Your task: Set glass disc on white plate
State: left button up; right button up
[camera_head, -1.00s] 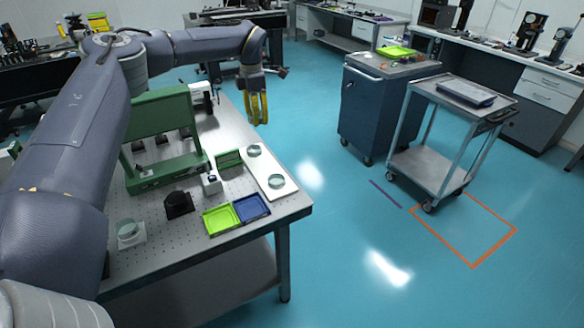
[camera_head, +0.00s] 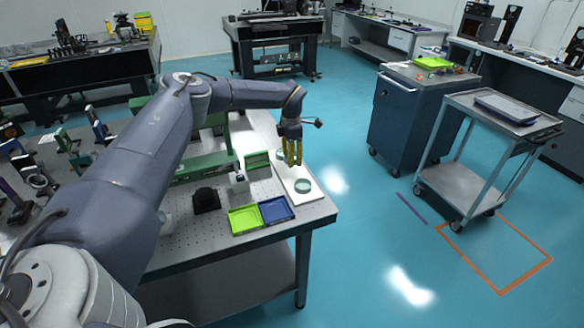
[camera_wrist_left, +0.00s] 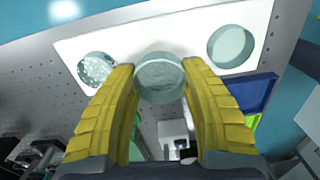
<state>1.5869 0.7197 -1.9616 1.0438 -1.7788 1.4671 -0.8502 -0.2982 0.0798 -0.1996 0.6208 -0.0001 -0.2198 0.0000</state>
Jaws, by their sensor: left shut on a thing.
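My left gripper (camera_head: 293,160) has yellow fingers and points down over the white plate (camera_head: 289,181) near the table's right edge. In the left wrist view, its fingers (camera_wrist_left: 160,88) are shut on a clear glass disc (camera_wrist_left: 160,74). The held disc appears over the middle of the white plate (camera_wrist_left: 138,36); I cannot tell whether it touches. A second disc (camera_wrist_left: 95,68) lies at the plate's left end and a third disc (camera_wrist_left: 230,46) at its right end. In the head view, one resting disc (camera_head: 302,186) shows at the near end. My right gripper is not in view.
A lime tray (camera_head: 244,219) and a blue tray (camera_head: 276,210) sit in front of the plate. A green frame (camera_head: 207,163) and a black block (camera_head: 206,200) stand to the left. The blue cabinet (camera_head: 408,120) and grey cart (camera_head: 460,185) stand apart on the floor.

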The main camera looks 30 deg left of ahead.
aim_at(292, 172)
pick_arm(q)
jog(key=shift+f, duration=2.45)
jog(key=shift+f, duration=0.1)
jog(key=o, duration=1.3)
